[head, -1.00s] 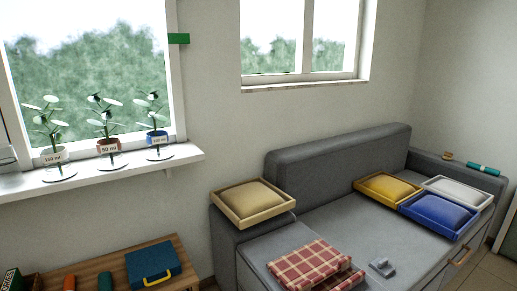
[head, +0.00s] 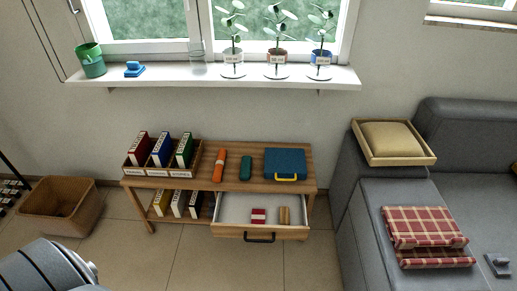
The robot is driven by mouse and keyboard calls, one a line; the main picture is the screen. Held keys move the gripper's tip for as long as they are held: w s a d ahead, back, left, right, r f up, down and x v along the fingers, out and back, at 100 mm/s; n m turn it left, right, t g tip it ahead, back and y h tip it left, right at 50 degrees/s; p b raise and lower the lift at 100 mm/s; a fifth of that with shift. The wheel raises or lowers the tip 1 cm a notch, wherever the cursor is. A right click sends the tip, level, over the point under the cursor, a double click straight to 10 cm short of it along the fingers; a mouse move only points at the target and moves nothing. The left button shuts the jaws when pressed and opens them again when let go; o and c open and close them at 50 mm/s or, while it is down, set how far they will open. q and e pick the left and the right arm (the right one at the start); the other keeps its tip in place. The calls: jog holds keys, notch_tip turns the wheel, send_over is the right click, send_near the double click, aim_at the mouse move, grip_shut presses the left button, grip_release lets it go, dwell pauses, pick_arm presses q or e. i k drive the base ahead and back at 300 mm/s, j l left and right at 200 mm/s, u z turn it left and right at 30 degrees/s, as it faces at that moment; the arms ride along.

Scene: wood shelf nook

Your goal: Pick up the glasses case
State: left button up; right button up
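On top of the wooden shelf unit (head: 228,150) lie two small elongated items, an orange one (head: 219,165) and a dark green one (head: 246,168). They lie side by side, apart from each other, left of a blue case with a yellow handle (head: 285,162). Either small item could be the glasses case; I cannot tell which at this size. Neither of my grippers shows in the head view.
The unit's lower drawer (head: 232,232) is pulled open and holds a red-and-white item (head: 258,215) and a brown one (head: 285,215). Coloured binders (head: 160,152) stand left. A brown bin (head: 62,205) is at far left. The grey sofa (head: 375,225) stands right; floor in front is clear.

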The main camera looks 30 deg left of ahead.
aim_at(247, 160)
jog(key=u, duration=1)
